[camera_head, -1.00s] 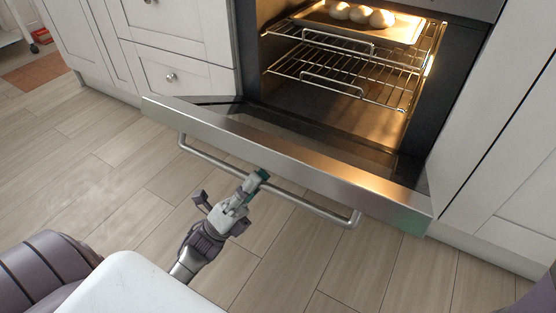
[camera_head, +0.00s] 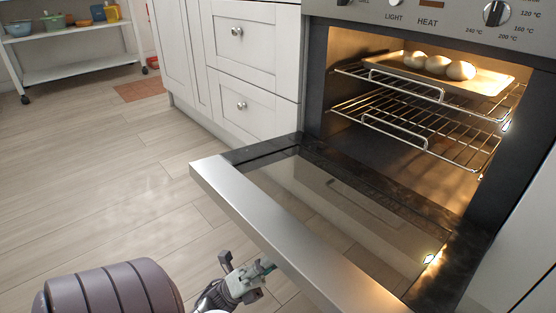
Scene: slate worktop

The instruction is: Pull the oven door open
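The oven door (camera_head: 262,222) is hinged down and lies wide open, close to level, with its glass inner face up and its steel edge toward me. The door's handle is hidden below that edge. My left gripper (camera_head: 245,274) is at the bottom of the view, by the door's near left edge. Its fingertips are partly hidden by the door, so I cannot tell whether it touches the handle. My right gripper is out of view.
The lit oven cavity (camera_head: 400,150) holds wire racks (camera_head: 425,125) and a tray (camera_head: 490,82) with pale round buns (camera_head: 437,65). White drawers (camera_head: 250,60) stand left of the oven. A wheeled shelf (camera_head: 80,72) is at the far left. The floor (camera_head: 100,180) between is clear.

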